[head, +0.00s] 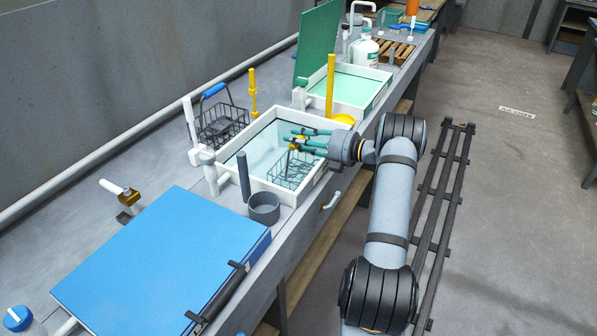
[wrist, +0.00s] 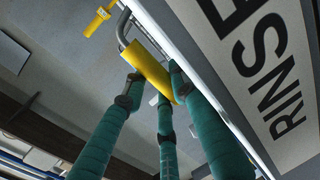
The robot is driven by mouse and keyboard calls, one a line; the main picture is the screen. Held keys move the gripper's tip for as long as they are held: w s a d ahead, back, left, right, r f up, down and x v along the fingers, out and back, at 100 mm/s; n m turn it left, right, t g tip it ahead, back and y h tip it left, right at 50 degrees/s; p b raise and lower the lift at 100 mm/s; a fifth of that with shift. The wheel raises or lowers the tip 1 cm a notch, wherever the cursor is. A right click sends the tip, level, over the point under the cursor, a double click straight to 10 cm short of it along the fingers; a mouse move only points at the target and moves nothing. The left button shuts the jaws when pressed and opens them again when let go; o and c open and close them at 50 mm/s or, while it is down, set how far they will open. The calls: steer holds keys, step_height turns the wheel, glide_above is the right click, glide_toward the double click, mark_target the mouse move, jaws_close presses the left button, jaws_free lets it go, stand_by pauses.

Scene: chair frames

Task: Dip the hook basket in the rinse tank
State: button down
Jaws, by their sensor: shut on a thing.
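The rinse tank (head: 232,156) is a white-rimmed open tank of clear pale-blue liquid in the middle of the bench. Its RINSE label (wrist: 272,80) shows large in the wrist view. A dark wire basket (head: 289,173) hangs upright inside the tank walls, near the front right. I cannot tell how deep it sits in the liquid. Its yellow grip (wrist: 150,68) sits between the teal fingers in the wrist view, on a grey metal bail. My gripper (head: 297,139) is shut on this grip above the tank, reaching in from the right.
A blue-handled wire basket (head: 223,130) stands behind the tank at left. A second tank of green liquid (head: 362,87) has a raised green lid (head: 318,42). A grey post (head: 243,177) and round grey cup (head: 264,208) stand in front. A blue lid (head: 160,265) covers the near bench.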

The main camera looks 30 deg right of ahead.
steer(key=shift+s+a+f+g, duration=0.1)
steer(key=shift+s+a+f, duration=0.05)
steer(key=shift+f, duration=0.3)
steer(key=shift+s+a+f+g, duration=0.1)
steer(key=shift+a+f, duration=0.05)
steer(key=shift+f, duration=0.3)
steer(key=shift+s+a+f+g, duration=0.1)
steer(key=shift+s+a+f, duration=0.05)
steer(key=shift+f, duration=0.3)
steer(key=shift+w+d+r+p, duration=0.1)
steer(key=shift+d+r+p, duration=0.1)
steer(key=shift+p, duration=0.1)
steer(key=shift+a+f+p, duration=0.2)
steer(key=shift+p, duration=0.2)
steer(key=shift+r+p, duration=0.95)
steer(key=shift+p, duration=0.05)
step_height(320, 180, up, 17)
steer(key=p, duration=1.4)
steer(key=shift+w+d+p, duration=0.15)
steer(key=shift+w+p, duration=0.05)
steer(key=shift+p, duration=0.1)
